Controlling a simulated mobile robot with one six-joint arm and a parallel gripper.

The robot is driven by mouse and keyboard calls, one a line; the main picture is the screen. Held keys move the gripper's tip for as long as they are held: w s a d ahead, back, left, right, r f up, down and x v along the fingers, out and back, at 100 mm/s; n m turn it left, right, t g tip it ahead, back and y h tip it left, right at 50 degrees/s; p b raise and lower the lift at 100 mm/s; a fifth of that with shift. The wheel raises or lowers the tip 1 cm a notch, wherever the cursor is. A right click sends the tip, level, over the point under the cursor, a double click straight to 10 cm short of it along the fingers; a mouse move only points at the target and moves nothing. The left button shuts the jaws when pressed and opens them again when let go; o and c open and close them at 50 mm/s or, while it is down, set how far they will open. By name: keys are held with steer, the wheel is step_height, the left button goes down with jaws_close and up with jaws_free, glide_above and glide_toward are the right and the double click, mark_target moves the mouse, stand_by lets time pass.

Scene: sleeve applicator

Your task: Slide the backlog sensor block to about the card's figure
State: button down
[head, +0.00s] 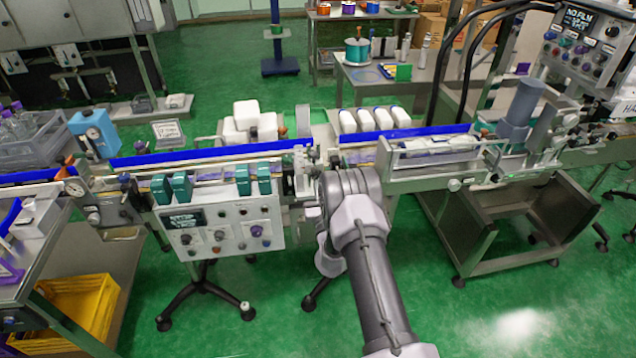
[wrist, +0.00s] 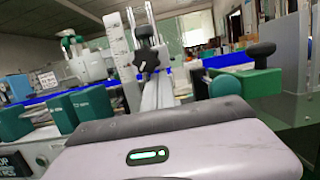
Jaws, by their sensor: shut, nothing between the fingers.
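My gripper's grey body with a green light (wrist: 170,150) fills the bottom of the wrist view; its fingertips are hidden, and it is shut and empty. In the head view my arm reaches to the conveyor's front edge and hides the gripper. In the wrist view a green block (wrist: 247,82) with a black knob stands just beyond the gripper, at right. I cannot tell for sure whether it is the backlog sensor block. A white upright scale (wrist: 119,48) stands beside a black star knob (wrist: 147,55). A small card (wrist: 48,81) shows at left; its figure is unreadable.
Several teal blocks (head: 182,187) line the conveyor above a control panel (head: 222,226) left of my arm. A blue guide rail (head: 215,154) runs behind them. White packs (head: 371,118) sit behind the line. A metal cart (head: 530,225) stands at right. Green floor is open in front.

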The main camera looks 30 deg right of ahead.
mark_target(318, 168)
step_height(318, 168, up, 6)
steer(key=p, duration=0.3)
steer(key=shift+f, duration=0.45)
steer(key=shift+f+b, duration=0.1)
steer(key=shift+b, duration=0.2)
